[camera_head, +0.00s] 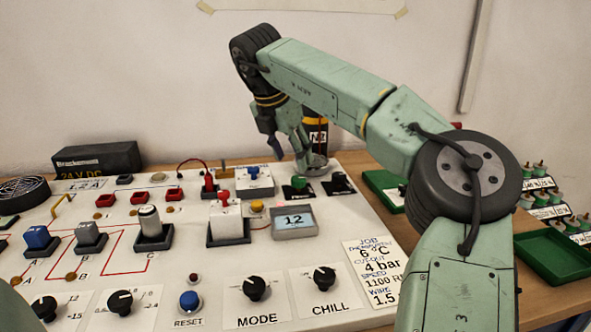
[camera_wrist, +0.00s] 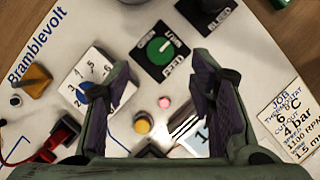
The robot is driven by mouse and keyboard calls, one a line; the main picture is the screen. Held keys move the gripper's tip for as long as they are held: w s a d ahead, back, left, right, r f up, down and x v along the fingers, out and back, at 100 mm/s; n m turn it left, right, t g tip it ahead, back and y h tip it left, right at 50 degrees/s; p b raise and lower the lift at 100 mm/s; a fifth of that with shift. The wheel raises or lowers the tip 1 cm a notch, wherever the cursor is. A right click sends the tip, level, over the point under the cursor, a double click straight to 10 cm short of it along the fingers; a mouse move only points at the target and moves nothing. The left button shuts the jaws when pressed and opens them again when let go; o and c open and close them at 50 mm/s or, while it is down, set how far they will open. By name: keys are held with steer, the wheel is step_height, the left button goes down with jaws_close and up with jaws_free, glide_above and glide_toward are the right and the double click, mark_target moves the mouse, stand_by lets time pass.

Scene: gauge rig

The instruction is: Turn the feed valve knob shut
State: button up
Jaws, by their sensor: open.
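The feed valve knob (camera_wrist: 159,49) is a round green knob on a black plate marked FEED, with a white line across its top slanting up to the right. In the head view the green knob (camera_head: 299,182) sits at the panel's back right. My gripper (camera_wrist: 157,88) is open and empty, its two dark-padded fingers wide apart. The knob shows beyond the fingertips, roughly centred between them, with no finger touching it. In the head view my gripper (camera_head: 303,160) hangs above the back of the panel, close to the knob.
A black BLEED knob (camera_wrist: 209,5) stands right of the feed knob. A numbered selector (camera_wrist: 90,88) lies near my left finger. A yellow button (camera_wrist: 142,122) and a pink light (camera_wrist: 165,102) are nearer. A display (camera_head: 293,221) and switches crowd the panel. A green tray (camera_head: 385,190) lies right.

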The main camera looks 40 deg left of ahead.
steer(key=v, duration=0.5)
steer(key=shift+r, duration=0.2)
steer(key=shift+s, duration=0.1)
